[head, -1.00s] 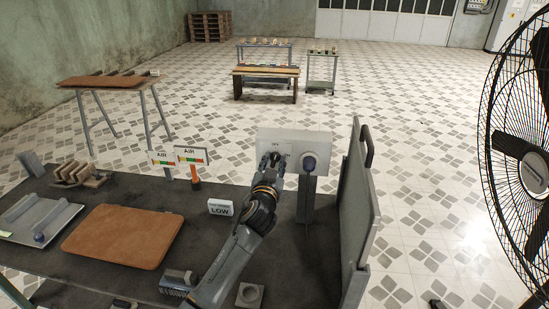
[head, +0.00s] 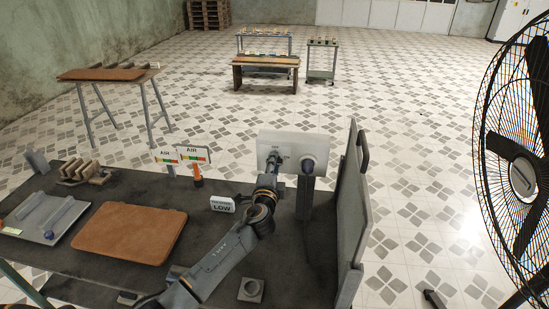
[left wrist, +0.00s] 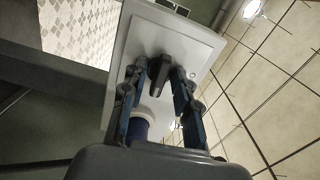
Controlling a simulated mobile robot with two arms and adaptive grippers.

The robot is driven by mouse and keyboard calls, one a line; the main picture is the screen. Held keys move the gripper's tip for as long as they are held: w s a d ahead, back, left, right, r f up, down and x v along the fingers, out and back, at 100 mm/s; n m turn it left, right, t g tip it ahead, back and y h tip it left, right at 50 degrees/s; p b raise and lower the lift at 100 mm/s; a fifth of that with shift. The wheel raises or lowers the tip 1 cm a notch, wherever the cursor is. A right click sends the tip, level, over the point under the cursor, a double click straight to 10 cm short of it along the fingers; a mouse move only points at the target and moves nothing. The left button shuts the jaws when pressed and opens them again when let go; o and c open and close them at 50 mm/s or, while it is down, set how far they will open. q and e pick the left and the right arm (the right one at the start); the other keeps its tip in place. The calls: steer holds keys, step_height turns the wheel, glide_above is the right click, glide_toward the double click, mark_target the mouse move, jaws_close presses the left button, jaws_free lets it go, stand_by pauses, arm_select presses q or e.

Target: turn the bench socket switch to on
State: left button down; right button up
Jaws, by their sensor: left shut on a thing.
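The bench socket is a pale box (head: 268,142) standing at the far right of the dark bench, with a round purple-grey part (head: 308,164) on its front. Its switch is a dark knob (left wrist: 158,76) on the pale plate (left wrist: 203,52) in the left wrist view. My left gripper (head: 275,161) reaches the front of the box. In the left wrist view its fingers (left wrist: 160,70) stand on both sides of the knob and are shut on it. The markings are too small to read, so I cannot tell the switch setting. My right gripper is not in view.
A grey upright panel (head: 345,215) stands just right of the socket. A large fan (head: 520,160) stands at right.

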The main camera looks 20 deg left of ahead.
arm_select(q)
steer(key=c, duration=1.4)
jaws_free()
steer(key=shift+o, duration=0.2)
steer(key=p+v, duration=0.1)
steer(key=v, duration=0.6)
